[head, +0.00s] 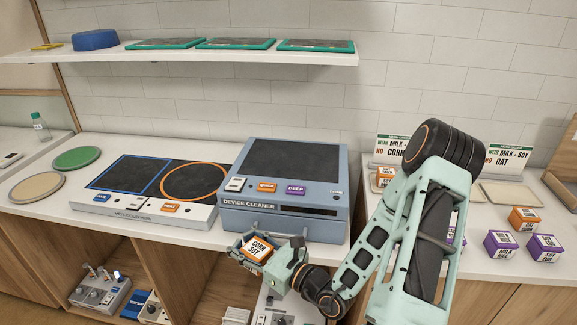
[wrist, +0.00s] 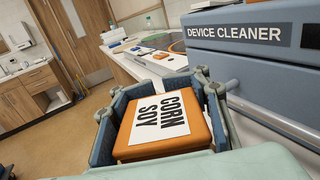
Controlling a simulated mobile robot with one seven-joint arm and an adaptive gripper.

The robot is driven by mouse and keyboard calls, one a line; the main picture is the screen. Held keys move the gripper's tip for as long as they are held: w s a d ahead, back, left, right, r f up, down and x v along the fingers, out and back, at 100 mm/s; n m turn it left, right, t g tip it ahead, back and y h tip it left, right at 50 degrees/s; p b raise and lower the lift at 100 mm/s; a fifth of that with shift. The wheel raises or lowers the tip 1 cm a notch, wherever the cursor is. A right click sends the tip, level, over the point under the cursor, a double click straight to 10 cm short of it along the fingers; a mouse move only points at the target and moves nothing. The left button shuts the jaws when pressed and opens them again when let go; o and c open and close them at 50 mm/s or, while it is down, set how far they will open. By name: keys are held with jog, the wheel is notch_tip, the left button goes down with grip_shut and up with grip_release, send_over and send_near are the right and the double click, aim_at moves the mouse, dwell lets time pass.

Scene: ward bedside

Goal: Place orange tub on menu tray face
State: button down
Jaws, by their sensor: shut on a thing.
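An orange tub with a white label reading CORN SOY (head: 257,248) is held in my gripper (head: 263,252), in front of the device cleaner. In the wrist view the same orange tub (wrist: 190,140) sits between the blue-grey fingers, label facing the camera. Two menu cards stand at the back of the right counter. The left card (head: 393,146) reads WITH MILK and NO CORN, partly hidden by my arm. The right card (head: 497,156) reads WITH MILK + SOY, NO OAT. A pale tray (head: 497,194) lies before the right card.
The blue-grey device cleaner (head: 285,190) stands behind my gripper, its handle close by. A hot/cold plate unit (head: 190,212) is to its left. Orange (head: 524,219) and purple tubs (head: 543,247) stand on the right counter. Open shelves with small items are below.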

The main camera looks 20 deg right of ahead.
jog(key=f, duration=0.1)
jog(key=f+b, duration=0.1)
jog(key=f, duration=0.1)
jog(key=shift+w+a, duration=0.15)
jog(key=shift+a, duration=0.25)
jog(key=shift+d, duration=0.1)
